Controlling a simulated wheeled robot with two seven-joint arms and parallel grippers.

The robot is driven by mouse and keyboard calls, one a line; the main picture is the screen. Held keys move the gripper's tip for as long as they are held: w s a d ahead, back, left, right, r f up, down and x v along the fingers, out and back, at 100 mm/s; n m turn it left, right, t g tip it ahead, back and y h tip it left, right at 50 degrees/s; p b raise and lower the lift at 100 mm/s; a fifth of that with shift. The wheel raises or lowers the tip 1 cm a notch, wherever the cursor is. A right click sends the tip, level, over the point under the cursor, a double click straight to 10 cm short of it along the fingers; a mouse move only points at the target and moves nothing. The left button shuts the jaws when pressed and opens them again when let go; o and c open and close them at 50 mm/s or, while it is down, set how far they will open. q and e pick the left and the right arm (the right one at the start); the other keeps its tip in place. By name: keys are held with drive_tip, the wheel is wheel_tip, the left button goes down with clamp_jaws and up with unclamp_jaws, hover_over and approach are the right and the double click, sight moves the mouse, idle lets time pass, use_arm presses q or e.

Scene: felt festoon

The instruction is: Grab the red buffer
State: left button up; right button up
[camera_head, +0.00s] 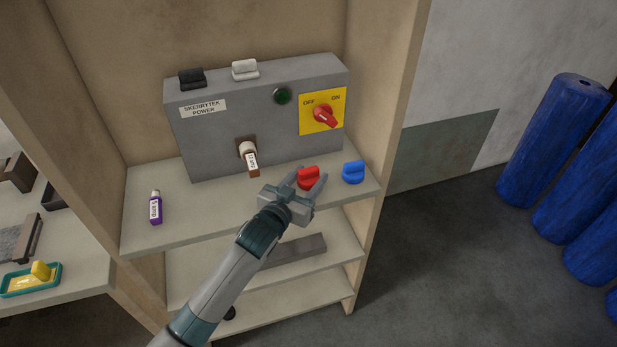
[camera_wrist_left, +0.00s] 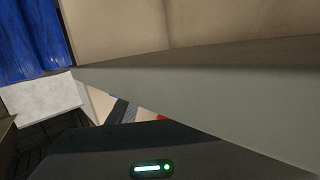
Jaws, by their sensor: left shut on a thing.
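The red buffer (camera_head: 308,174) is on the upper shelf, in front of the grey power box, at its right end. My left gripper (camera_head: 306,181) reaches in from the front and is shut on the red buffer, with one finger on each side of it. I cannot tell whether the buffer still touches the shelf. In the left wrist view only a small red sliver (camera_wrist_left: 160,117) shows; the fingers and the rest of the buffer are hidden there. My right gripper is not in view.
A blue buffer (camera_head: 353,172) stands close to the right. The grey box (camera_head: 205,135) is just behind, with black (camera_head: 192,78) and white (camera_head: 245,69) buffers on top and a red switch (camera_head: 325,117).

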sight(310, 171)
use_arm(q)
drive_tip(key=shift+r, duration=0.55)
drive_tip(key=r, duration=0.1)
drive_tip(key=r+b, duration=0.1)
drive_tip(key=r, duration=0.1)
drive_tip(key=shift+s+d+r+b, duration=0.15)
drive_tip(key=shift+s+b, duration=0.05)
drive_tip(key=shift+b, duration=0.1)
drive_tip(key=s+d+r+b, duration=0.2)
drive_tip(key=s+r, duration=0.4)
drive_tip(key=s, duration=0.4)
drive_tip(key=shift+s+d+r, duration=0.35)
drive_tip(key=shift+d, duration=0.25)
